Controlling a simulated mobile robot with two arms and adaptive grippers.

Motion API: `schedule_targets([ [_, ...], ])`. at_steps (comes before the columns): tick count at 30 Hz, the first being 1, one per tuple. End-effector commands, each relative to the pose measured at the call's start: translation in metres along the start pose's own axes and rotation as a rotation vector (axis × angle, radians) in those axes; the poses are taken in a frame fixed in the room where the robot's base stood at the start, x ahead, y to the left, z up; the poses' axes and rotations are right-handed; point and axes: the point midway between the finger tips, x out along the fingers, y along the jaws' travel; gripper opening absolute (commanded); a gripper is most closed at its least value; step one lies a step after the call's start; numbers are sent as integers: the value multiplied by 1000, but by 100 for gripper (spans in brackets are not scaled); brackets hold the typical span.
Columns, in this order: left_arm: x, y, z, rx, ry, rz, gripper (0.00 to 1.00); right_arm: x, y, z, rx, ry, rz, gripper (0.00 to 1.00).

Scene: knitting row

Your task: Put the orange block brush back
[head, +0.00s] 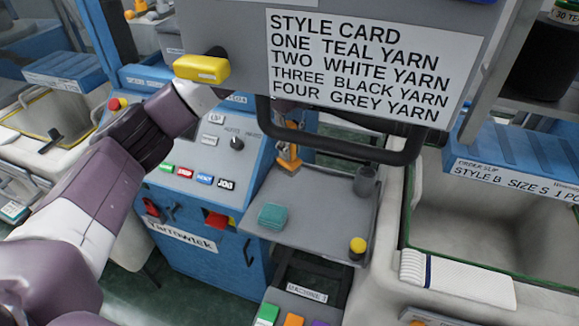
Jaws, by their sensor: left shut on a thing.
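My left arm comes in from the left, and its wrist passes behind the hanging style card panel. Most of my left gripper (287,143) is hidden by that panel and its dark handle bar. Below the panel's lower edge, the orange block brush (289,155) shows as a small orange piece above the back left of the grey tray (318,205). The gripper is shut on it; the fingers are hard to make out. I cannot tell whether the brush touches the tray. My right gripper is not in view.
The style card panel (365,62) with its dark handle bar (340,148) hangs in front. A teal block (272,216), a grey cup (366,182) and a yellow-topped piece (357,247) are on the tray. The blue machine console (205,205) stands left, a deep bin (480,225) right.

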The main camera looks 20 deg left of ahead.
Motion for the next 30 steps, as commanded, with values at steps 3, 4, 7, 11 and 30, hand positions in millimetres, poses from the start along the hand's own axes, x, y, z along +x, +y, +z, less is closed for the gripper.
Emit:
schedule_targets([
  [3,17,1,0,1,-1,1,0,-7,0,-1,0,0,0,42],
  [4,20,0,0,1,-1,1,0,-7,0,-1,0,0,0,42],
  [7,27,0,0,1,-1,0,0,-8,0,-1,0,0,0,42],
  [11,38,1,0,1,-1,2,0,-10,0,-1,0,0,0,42],
  [30,72,0,0,1,-1,-1,24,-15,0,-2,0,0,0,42],
])
